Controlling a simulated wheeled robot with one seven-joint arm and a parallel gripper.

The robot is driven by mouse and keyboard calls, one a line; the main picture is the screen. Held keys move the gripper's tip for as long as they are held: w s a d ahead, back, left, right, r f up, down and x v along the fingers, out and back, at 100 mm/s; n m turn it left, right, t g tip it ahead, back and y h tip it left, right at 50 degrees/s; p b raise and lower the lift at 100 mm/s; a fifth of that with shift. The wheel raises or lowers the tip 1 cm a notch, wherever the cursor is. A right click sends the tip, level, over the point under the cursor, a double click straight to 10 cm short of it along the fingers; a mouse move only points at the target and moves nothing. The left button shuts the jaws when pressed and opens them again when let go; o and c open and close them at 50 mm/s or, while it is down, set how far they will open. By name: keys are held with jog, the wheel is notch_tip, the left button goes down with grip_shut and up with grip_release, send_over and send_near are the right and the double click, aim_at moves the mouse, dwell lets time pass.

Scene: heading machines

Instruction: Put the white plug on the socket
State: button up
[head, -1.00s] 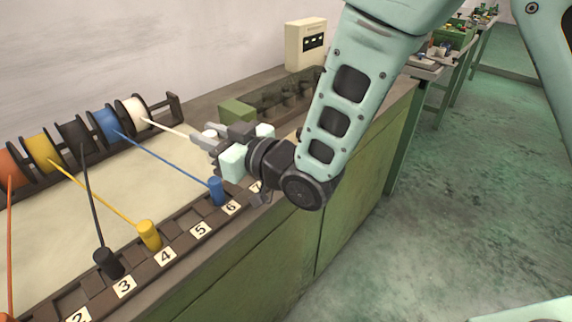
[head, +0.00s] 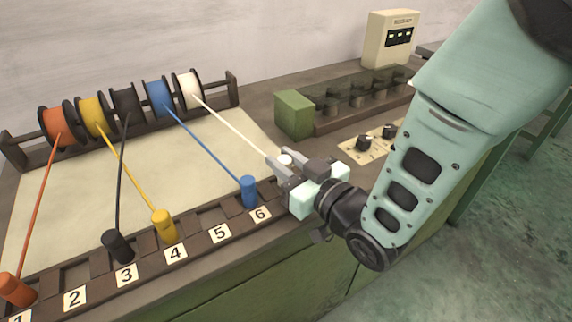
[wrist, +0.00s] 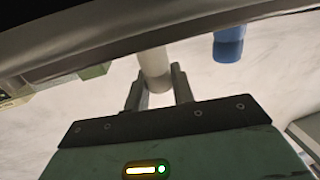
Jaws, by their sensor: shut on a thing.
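The white plug (head: 285,160) is between the fingers of my gripper (head: 284,172), which is shut on it. A white cord runs from the plug back to the white spool (head: 187,91). The wrist view shows the pale plug (wrist: 153,66) between the fingertips (wrist: 157,84). My gripper is at the right end of the dark socket strip (head: 220,234), just right of the blue plug (head: 248,191) by label 6. My gripper and wrist hide the strip beyond label 6, so I cannot tell whether the plug touches a socket.
The blue, yellow (head: 164,226), black (head: 117,246) and orange (head: 16,289) plugs stand along the strip with taut cords. A green block (head: 294,115) and a control panel (head: 368,143) are behind and right of my gripper. The pale board (head: 80,195) is clear apart from cords.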

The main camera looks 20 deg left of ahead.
jog(key=shift+f, duration=0.45)
jog(key=shift+f, duration=0.1)
jog(key=shift+f, duration=0.15)
jog(key=o, duration=1)
